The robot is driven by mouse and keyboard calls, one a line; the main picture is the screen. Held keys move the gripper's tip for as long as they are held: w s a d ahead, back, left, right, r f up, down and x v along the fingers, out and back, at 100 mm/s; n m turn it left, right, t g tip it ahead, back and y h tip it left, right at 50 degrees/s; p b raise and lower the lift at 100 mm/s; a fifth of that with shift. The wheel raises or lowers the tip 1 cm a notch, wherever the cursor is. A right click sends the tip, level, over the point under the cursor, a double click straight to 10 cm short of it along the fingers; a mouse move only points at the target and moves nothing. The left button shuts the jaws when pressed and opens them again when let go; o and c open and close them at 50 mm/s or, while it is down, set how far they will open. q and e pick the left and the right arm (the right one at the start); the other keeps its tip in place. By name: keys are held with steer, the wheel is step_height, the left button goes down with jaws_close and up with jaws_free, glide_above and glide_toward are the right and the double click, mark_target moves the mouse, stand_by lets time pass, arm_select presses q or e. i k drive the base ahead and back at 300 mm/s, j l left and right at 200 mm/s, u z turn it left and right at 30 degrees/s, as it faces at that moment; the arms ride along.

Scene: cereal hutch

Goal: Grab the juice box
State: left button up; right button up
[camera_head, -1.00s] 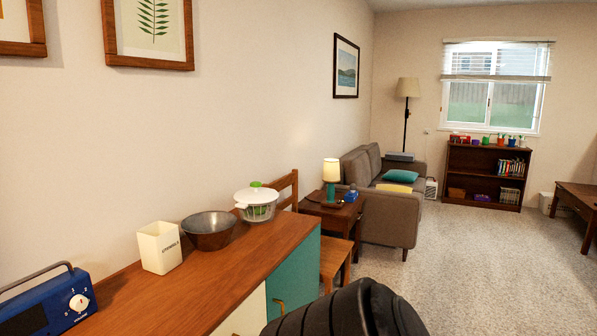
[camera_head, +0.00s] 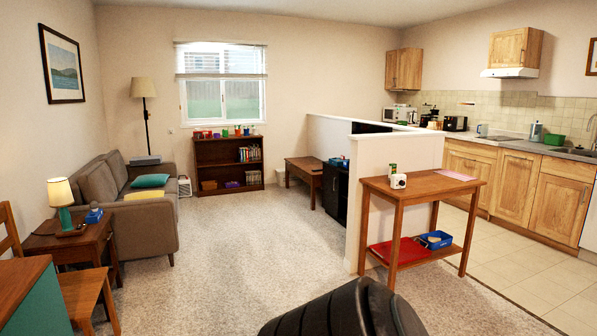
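I cannot make out a juice box for sure. Neither of my grippers shows; only a black part of my own body is at the bottom edge.
Carpet is open in the middle. A low white partition (camera_head: 385,160) stands behind the side table, whose lower shelf holds a blue bin (camera_head: 434,240) and a red tray (camera_head: 398,252). Kitchen cabinets (camera_head: 514,185) are at right, a sofa (camera_head: 150,215) at left.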

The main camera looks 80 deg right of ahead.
mark_target(393, 167)
steer(key=z, duration=3.2)
steer(key=i+j+u, duration=0.1)
steer(key=i+u, duration=0.25)
steer(key=i, duration=2.25)
steer(key=i+j, duration=0.15)
steer(key=i, duration=1.3)
